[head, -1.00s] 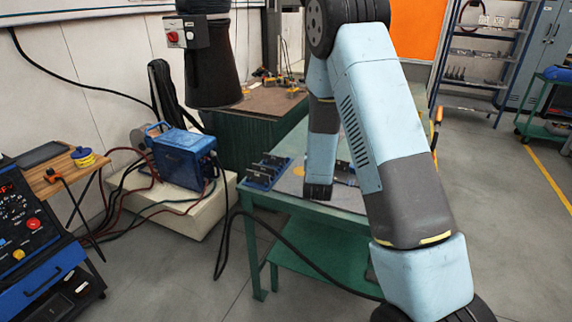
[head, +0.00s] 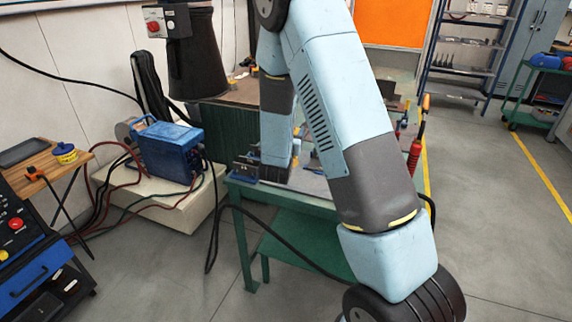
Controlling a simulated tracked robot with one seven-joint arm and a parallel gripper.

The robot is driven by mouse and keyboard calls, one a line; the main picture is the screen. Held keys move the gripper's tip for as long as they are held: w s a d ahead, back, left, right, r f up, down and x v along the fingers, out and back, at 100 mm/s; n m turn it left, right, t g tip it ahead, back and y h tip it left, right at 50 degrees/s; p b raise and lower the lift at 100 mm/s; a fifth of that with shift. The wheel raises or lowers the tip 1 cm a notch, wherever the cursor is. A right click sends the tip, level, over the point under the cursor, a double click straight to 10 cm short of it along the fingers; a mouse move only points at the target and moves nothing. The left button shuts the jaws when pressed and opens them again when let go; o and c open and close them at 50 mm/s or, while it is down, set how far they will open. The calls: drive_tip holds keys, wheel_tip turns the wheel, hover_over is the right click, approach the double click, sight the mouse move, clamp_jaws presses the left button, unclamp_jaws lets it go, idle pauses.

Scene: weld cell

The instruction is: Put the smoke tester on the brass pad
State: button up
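My arm spans the picture and reaches down over the green table (head: 295,203). My gripper is not visible; the arm's lower end stands over the table's left part and hides what is there. I cannot pick out the smoke tester for sure. A slim red tool with an orange tip (head: 414,155) stands at the table's right side, partly behind my arm; I cannot tell what it is. The brass pad does not show clearly.
Dark clamp-like blocks (head: 246,166) sit at the table's left corner. A blue machine (head: 168,150) with cables stands on a pale plinth (head: 150,200) to the left. A black hose hangs by the table. The floor on the right is clear up to a green cart (head: 540,90).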

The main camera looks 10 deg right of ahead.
drive_tip(key=s+r, duration=0.1)
drive_tip(key=s+a+m+g+h, duration=0.1)
drive_tip(key=s+r+h, duration=0.1)
drive_tip(key=shift+s+a+r+m+g, duration=0.25)
drive_tip(key=shift+r+m+g, duration=0.05)
drive_tip(key=shift+r+m, duration=0.1)
drive_tip(key=shift+w+d+f, duration=0.65)
drive_tip(key=shift+w+f, duration=1.5)
drive_tip(key=shift+w, duration=0.05)
drive_tip(key=shift+w+d+f, duration=0.6)
drive_tip(key=shift+w+f, duration=1.6)
drive_tip(key=shift+w+d+f, duration=0.65)
drive_tip(key=shift+w+f, duration=1.5)
drive_tip(key=shift+w, duration=0.05)
drive_tip(key=o, duration=1.5)
drive_tip(key=shift+f, duration=0.1)
